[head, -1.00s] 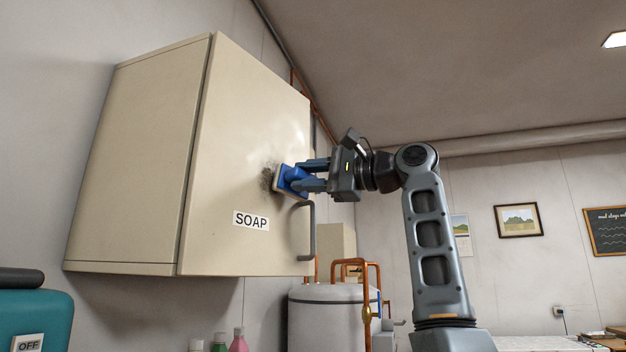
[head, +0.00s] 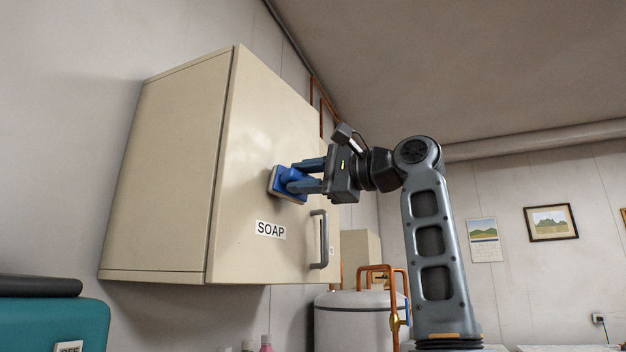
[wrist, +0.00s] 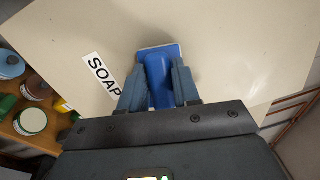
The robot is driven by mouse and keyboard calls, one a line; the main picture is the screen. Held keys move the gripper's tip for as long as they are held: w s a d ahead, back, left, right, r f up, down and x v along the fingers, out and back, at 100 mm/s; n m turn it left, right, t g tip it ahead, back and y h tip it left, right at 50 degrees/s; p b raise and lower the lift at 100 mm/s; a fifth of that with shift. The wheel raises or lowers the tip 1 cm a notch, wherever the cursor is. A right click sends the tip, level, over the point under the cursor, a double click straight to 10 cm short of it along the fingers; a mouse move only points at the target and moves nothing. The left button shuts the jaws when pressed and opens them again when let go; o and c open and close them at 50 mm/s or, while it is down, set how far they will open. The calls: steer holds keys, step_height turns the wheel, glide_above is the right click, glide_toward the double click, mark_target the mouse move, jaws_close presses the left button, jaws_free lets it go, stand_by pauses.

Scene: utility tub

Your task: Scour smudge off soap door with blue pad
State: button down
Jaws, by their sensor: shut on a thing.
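The soap door (head: 268,140) is the beige front of a wall cabinet, with a "SOAP" label (head: 270,230) and a grey handle (head: 319,239) at its lower right. My gripper (head: 303,178) is shut on the grip of the blue pad (head: 283,181), whose face lies against the door above the label. The wrist view also shows the blue pad (wrist: 159,76) between the two fingers and the label (wrist: 101,75) to its left. No dark smudge shows on the visible door; the patch under the pad is hidden.
A white tank (head: 352,318) with copper pipes (head: 392,269) stands below and right of the cabinet. A teal machine (head: 55,322) is at the lower left. The wrist view shows a shelf (wrist: 48,130) with several jars and tins. Air right of my arm is open.

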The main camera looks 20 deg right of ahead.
steer(key=shift+w+a+r, duration=0.1)
steer(key=shift+w+r, duration=0.05)
steer(key=shift+r, duration=0.65)
steer(key=w+d, duration=0.2)
steer(key=d, duration=0.5)
steer(key=shift+w+d, duration=0.2)
steer(key=shift+d, duration=0.15)
steer(key=s+d+b, duration=0.1)
steer(key=s+b, duration=0.1)
steer(key=s, duration=0.4)
steer(key=shift+d, duration=0.15)
stand_by(0.3)
steer(key=s, duration=0.1)
steer(key=s+b, duration=0.1)
steer(key=shift+s+d, duration=0.35)
steer(key=shift+s, duration=0.05)
